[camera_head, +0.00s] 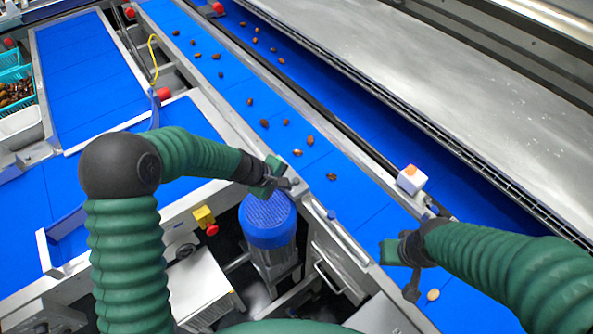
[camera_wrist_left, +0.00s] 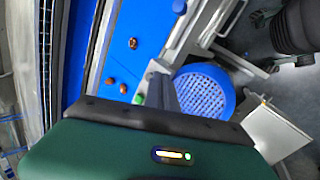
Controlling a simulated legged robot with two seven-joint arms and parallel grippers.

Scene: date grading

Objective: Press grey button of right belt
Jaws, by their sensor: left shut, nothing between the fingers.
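My left gripper (camera_head: 285,183) is shut and empty. Its fingertips are at the near metal rail of the long blue belt (camera_head: 237,90), just above the blue motor cover (camera_head: 267,220). In the left wrist view, the shut fingers (camera_wrist_left: 158,80) point at this rail, and a small green button (camera_wrist_left: 139,99) shows beside them. I cannot clearly make out a grey button; the fingers cover part of the rail. My right gripper (camera_head: 405,268) is over the lower end of the belt, and its finger opening is unclear.
Dates (camera_head: 310,140) lie scattered on the belt. A white box with an orange top (camera_head: 411,180) stands on the far rail near my right arm. A yellow box with a red button (camera_head: 205,218) is below left. A wide metal surface (camera_head: 430,90) lies beyond the belts.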

